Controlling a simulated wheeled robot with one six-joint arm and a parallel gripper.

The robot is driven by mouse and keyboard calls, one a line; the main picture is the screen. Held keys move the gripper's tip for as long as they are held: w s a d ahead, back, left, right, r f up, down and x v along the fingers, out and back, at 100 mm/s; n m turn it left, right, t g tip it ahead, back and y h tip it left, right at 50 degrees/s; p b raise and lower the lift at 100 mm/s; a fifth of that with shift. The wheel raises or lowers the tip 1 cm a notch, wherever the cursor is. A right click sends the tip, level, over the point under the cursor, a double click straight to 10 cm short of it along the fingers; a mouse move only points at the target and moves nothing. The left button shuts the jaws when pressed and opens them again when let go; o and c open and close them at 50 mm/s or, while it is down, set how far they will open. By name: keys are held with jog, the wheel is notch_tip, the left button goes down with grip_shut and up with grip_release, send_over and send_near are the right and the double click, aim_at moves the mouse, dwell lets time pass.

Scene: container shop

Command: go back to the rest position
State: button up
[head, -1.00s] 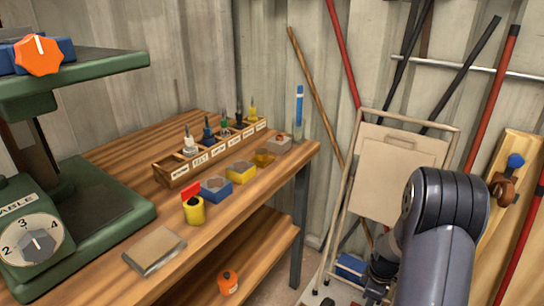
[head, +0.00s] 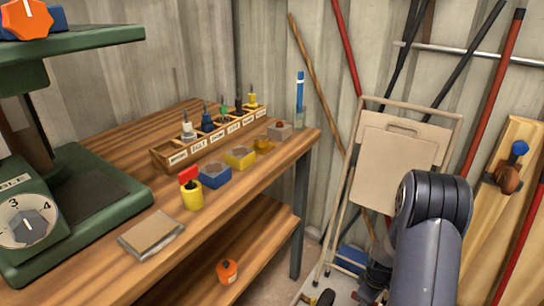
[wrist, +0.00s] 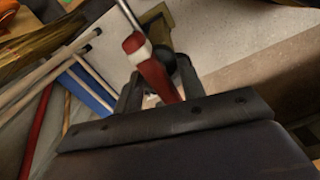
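My arm (head: 432,240) is folded at the lower right of the head view, in front of the folding cart. My gripper hangs low behind the arm there, mostly hidden. In the wrist view my gripper (wrist: 160,72) shows two dark fingers standing apart. A red rod-like thing with a white band (wrist: 152,72) and a metal shaft shows in line with the gap between them. It seems to lie beyond the fingers, and I see no finger pressing on it.
A wooden workbench (head: 230,200) fills the left, with a labelled bottle rack (head: 162,160), coloured boxes and a green machine (head: 90,200). A beige folding cart (head: 395,160) leans near the wall behind my arm. Several poles and a wooden board (head: 505,215) stand at right.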

jog(key=m, duration=0.6)
dwell(0.4)
jog(key=shift+r, duration=0.1)
